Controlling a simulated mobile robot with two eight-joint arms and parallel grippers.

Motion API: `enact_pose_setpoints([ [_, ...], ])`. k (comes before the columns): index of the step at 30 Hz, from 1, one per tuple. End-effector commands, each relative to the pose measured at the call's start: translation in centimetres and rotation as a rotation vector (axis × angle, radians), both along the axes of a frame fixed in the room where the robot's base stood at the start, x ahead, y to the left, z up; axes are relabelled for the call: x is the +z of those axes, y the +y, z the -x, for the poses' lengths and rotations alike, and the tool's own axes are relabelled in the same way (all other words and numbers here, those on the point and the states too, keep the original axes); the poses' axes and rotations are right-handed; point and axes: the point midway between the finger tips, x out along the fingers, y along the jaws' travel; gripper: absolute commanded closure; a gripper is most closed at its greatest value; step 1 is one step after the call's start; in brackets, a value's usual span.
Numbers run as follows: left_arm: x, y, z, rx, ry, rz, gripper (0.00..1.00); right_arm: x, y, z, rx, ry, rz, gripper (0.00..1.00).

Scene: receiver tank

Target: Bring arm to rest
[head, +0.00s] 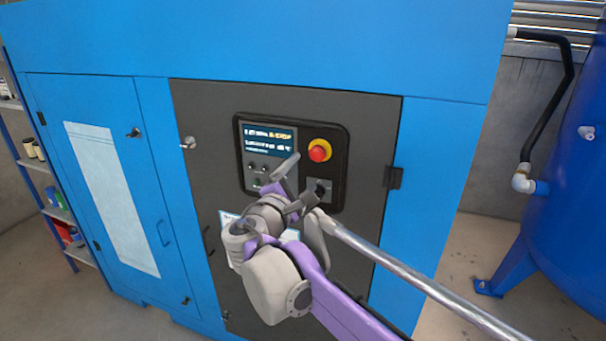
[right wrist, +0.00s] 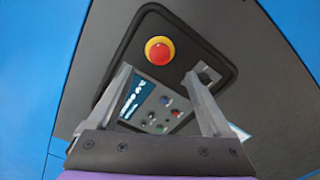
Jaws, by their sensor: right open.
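My right gripper (head: 306,173) is in front of the control panel (head: 240,158) of a blue cabinet, with its fingers pointing toward the panel. In the right wrist view my right gripper (right wrist: 157,76) is open, its two fingers spread apart with nothing between them but the view of the panel. The panel carries a lit display (head: 270,138), small buttons and a red stop button on a yellow base (head: 319,150). The stop button also shows above the fingers in the right wrist view (right wrist: 159,50). I cannot tell whether the fingertips touch the panel. My left gripper is not in view.
The panel sits in a dark grey door (head: 205,105) of the blue cabinet (head: 290,45). A blue tank (head: 570,190) with a black pipe (head: 556,100) stands at the right. A shelf (head: 35,165) stands at the far left. Bare floor shows between cabinet and tank.

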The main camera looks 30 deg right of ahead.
Motion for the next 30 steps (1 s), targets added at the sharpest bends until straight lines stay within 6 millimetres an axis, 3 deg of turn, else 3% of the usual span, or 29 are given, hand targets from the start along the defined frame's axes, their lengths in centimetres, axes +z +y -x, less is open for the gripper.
enact_pose_setpoints([
  [10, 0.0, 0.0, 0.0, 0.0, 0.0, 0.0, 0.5, -0.1, -0.1, 0.0, -0.001, 0.0, -0.004, 0.17],
  [14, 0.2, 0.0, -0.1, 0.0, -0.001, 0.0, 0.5, -1.8, -0.6, 1.5, -0.019, -0.002, -0.092, 0.17],
  [17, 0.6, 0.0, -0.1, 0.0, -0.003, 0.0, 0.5, -5.4, -1.3, 4.3, -0.058, -0.01, -0.271, 0.17],
  [22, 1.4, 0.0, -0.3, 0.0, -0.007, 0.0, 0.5, -14.4, -0.6, 11.4, -0.167, -0.04, -0.714, 0.17],
  [27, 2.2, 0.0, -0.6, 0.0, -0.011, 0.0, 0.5, -22.7, 3.2, 18.2, -0.301, -0.086, -1.166, 0.17],
  [30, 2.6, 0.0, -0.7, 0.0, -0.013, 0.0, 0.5, -26.4, 6.1, 21.5, -0.382, -0.114, -1.407, 0.17],
])
